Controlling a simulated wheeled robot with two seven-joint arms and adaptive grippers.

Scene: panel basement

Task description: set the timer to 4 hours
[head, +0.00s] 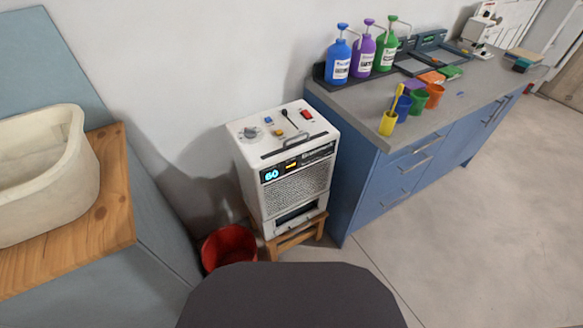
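A white box-shaped machine (285,165) stands on a small wooden stool (297,238) between two counters. Its front has a lit blue display (271,175) that appears to read 60, with a small orange display (291,167) beside it. On its top are a round grey dial (250,133), a blue button (268,119), a yellow button (279,132), a black lever (288,118), a red switch (307,114) and a grey carry handle (296,139). Which control belongs to the timer cannot be told. Neither of my grippers is in view.
A red bucket (229,247) sits on the floor left of the stool. A blue cabinet (400,185) with bottles and cups on top stands close on the right. A wooden counter (115,215) with a white basin (45,180) is at left. Floor at right is clear.

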